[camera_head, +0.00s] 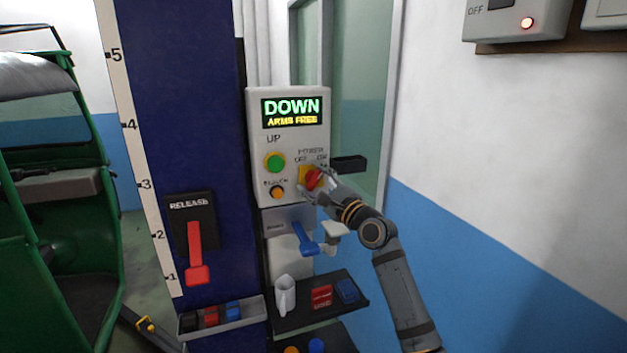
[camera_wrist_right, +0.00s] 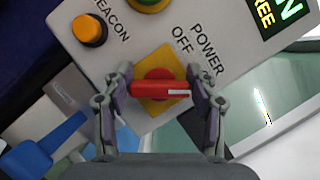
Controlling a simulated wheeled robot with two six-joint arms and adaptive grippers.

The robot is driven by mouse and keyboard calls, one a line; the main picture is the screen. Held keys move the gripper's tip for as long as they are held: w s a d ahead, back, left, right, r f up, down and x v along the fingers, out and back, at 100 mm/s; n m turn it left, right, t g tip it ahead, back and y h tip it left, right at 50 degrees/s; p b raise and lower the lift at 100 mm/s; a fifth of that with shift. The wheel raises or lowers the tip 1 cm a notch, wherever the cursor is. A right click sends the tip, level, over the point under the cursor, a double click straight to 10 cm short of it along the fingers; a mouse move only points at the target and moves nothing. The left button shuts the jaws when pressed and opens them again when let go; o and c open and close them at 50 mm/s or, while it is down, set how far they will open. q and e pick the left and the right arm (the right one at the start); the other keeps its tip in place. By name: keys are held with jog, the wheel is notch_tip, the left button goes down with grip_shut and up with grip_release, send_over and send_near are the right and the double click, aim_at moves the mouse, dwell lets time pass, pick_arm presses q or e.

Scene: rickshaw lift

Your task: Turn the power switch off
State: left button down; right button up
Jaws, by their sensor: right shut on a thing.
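The power switch (camera_head: 314,179) is a red rotary knob on a yellow plate, at the lower right of the grey control box (camera_head: 257,130). "POWER", "OFF" and "ON" are printed above it. In the right wrist view the red knob (camera_wrist_right: 160,89) lies between my right gripper's fingers, with a pale mark toward its right end. My right gripper (camera_wrist_right: 159,92) is shut on the knob; it also shows in the head view (camera_head: 319,184). The box's display (camera_head: 291,110) reads "DOWN" and "ARMS FREE". My left gripper is not in view.
A green "UP" button (camera_head: 274,162) and an orange beacon button (camera_head: 277,192) sit left of the knob. Below are a blue lever (camera_head: 306,240) and a dark shelf (camera_head: 295,319) with a mug. A red release lever (camera_head: 196,255) is on the blue column.

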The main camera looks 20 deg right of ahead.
jog(key=n+g+p, duration=0.1)
jog(key=n, duration=0.2)
jog(key=shift+n, duration=0.4)
jog(key=n+g+p, duration=0.1)
jog(key=n+p, duration=0.1)
jog(key=n, duration=0.1)
jog(key=shift+g, duration=0.4)
jog(key=n+p, duration=0.2)
jog(key=n+g+h+p, duration=0.1)
jog(key=n+p, duration=0.1)
jog(key=n, duration=0.1)
jog(key=shift+f, duration=0.2)
jog(key=shift+f+n+g+h+p, duration=0.25)
jog(key=shift+n+g+h+p, duration=0.35)
jog(key=shift+n+p, duration=0.55)
jog(key=o, duration=1.2)
jog(key=shift+c, duration=0.2)
